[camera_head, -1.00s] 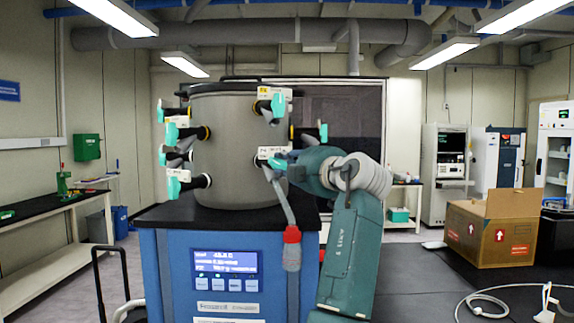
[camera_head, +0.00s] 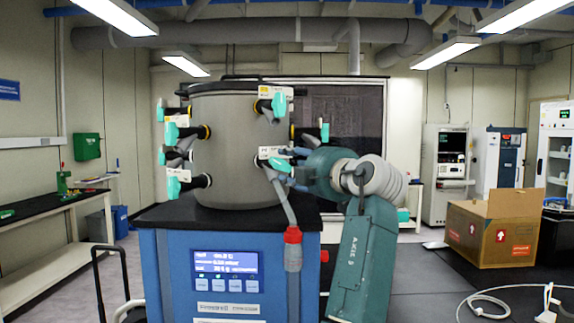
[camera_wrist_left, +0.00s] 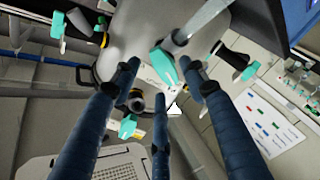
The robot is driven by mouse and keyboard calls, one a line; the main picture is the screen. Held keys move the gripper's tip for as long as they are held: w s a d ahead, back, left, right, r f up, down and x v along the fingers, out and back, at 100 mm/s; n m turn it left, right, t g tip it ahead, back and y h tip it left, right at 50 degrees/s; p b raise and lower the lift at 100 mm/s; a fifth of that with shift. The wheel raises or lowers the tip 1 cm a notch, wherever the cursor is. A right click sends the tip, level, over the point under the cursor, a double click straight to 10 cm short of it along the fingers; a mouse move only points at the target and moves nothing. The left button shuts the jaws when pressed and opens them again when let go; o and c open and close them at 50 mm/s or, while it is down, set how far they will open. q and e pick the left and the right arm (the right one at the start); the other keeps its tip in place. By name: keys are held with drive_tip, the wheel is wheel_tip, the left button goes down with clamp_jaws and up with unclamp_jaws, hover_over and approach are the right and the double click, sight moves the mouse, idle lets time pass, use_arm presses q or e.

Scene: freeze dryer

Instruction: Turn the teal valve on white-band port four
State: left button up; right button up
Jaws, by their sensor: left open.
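The grey drum (camera_head: 238,140) carries several black ports with teal valves. The lower front port has a teal valve (camera_head: 279,164), a white label (camera_head: 272,151) too small to read, and a hanging tube with a red-capped end (camera_head: 292,240). My left gripper (camera_head: 296,153) is at the right of this valve. In the left wrist view, its three dark blue fingers (camera_wrist_left: 160,76) are spread open around the teal valve (camera_wrist_left: 167,68), with gaps visible; contact cannot be told. The label shows there partly, behind the fingers. My right gripper is not in view.
Another teal valve (camera_head: 278,105) sits above on the drum, and several more (camera_head: 173,132) line its left side. The blue dryer base (camera_head: 170,265) with its lit display is below. A cardboard box (camera_head: 492,232) and white cable (camera_head: 490,303) lie on the right bench.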

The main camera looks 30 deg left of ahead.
use_arm(q)
drive_tip(key=v, duration=0.8)
drive_tip(key=shift+s+d, duration=0.15)
drive_tip(key=shift+d, duration=0.05)
drive_tip(key=shift+f, duration=0.15)
